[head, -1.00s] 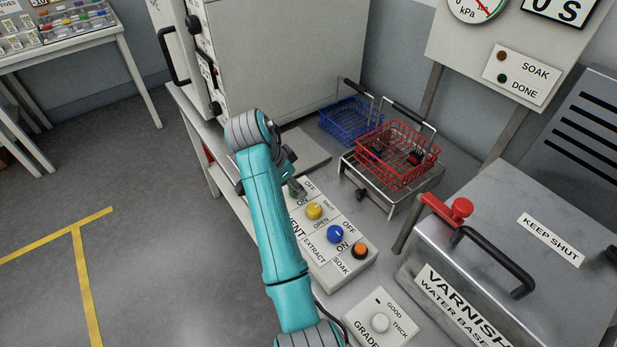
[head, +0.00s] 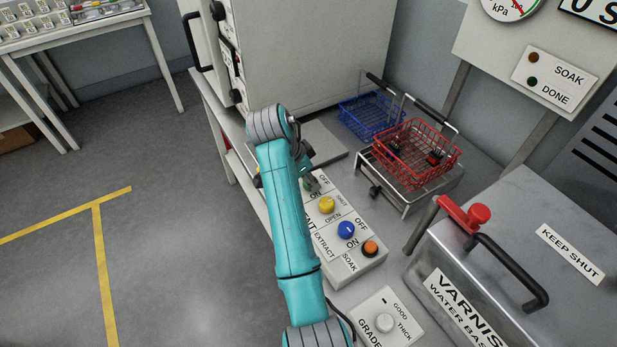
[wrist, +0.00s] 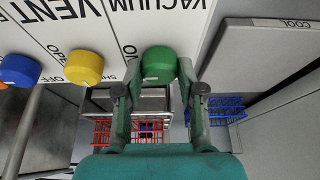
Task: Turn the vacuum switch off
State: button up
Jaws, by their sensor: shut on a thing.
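The vacuum switch is a green knob (wrist: 158,63) on the white panel, beside the upside-down VACUUM label in the wrist view. My gripper (wrist: 157,80) has a finger on each side of the knob and is shut on it. In the head view my gripper (head: 307,178) reaches the far end of the control panel (head: 338,262) and mostly hides the green knob. OFF and ON labels show beside it. Which way the knob points cannot be told.
A yellow knob (head: 327,204), a blue knob (head: 346,230) and an orange button (head: 371,248) follow along the panel. A red basket (head: 425,160) stands on a metal stand, with a blue basket (head: 360,125) behind. The varnish tank (head: 500,225) is at right.

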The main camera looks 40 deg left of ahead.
jog(key=n+y, duration=0.1)
jog(key=n, duration=0.3)
jog(key=shift+d+n+y, duration=0.1)
jog(key=shift+n+y, duration=0.3)
jog(key=n+y, duration=0.1)
jog(key=n, duration=0.3)
jog(key=shift+d+n+y, duration=0.1)
jog(key=shift+n+y, duration=0.2)
jog(key=shift+y, duration=0.1)
jog(key=n+g+y, duration=0.1)
jog(key=n, duration=0.3)
jog(key=shift+d, duration=0.1)
jog(key=shift+w+n+g+y, duration=0.1)
jog(key=shift+n+g+y, duration=0.5)
jog(key=shift+n, duration=1.5)
jog(key=o, duration=1.1)
jog(key=shift+o, duration=0.2)
